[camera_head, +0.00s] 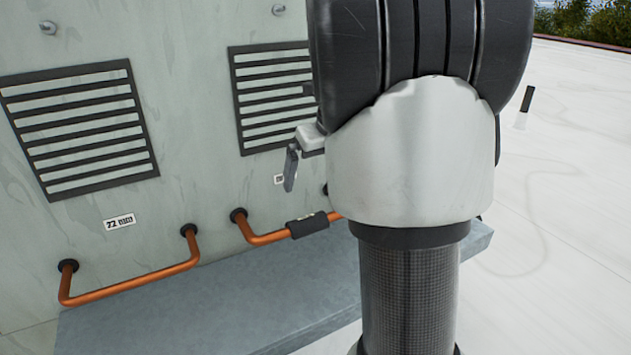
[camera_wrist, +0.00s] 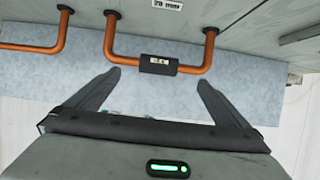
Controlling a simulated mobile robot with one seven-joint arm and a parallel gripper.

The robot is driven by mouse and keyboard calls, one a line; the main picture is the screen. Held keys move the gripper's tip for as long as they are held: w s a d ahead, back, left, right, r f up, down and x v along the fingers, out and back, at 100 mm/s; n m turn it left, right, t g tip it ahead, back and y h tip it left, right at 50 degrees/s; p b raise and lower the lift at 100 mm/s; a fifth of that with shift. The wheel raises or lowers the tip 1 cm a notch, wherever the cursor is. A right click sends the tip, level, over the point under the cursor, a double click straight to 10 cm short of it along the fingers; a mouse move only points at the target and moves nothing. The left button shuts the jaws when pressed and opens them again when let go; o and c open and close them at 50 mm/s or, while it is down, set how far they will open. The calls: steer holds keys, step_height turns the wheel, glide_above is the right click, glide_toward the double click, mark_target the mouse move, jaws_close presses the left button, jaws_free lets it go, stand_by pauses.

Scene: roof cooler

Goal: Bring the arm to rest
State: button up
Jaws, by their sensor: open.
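My gripper (camera_wrist: 160,77) shows in the wrist view with its two dark fingers spread wide apart and nothing held between them. In the head view, part of my gripper (camera_head: 291,168) sticks out left of my arm, in front of the grey-green wall; the rest is hidden behind the arm. My arm (camera_head: 410,150) fills the middle of the head view. In the wrist view, a copper pipe (camera_wrist: 112,42) with a black sleeve (camera_wrist: 158,65) lies beyond the fingertips. I cannot tell the exact distance, but no contact shows.
The grey-green wall (camera_head: 185,60) carries louvred vents (camera_head: 80,125) and a "72 mm" label (camera_head: 119,222). Copper pipes (camera_head: 130,288) jut out above a blue-grey ledge (camera_head: 220,310). Pale roof floor (camera_head: 570,180) lies open at right, with a small black-and-white object (camera_head: 525,105) there.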

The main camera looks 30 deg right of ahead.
stand_by(0.5)
steer(key=s+a+r+n+y, duration=0.1)
steer(key=s+a+r+n, duration=0.4)
steer(key=s+a+n, duration=1.05)
steer(key=s+a+f+n, duration=0.1)
steer(key=s+n, duration=0.4)
steer(key=n, duration=0.5)
steer(key=s+f+n+h, duration=0.1)
steer(key=s+n, duration=0.4)
steer(key=n, duration=0.5)
steer(key=shift+a+f+t, duration=0.25)
steer(key=shift+a+t, duration=0.1)
steer(key=shift+t, duration=0.05)
steer(key=shift+s, duration=0.1)
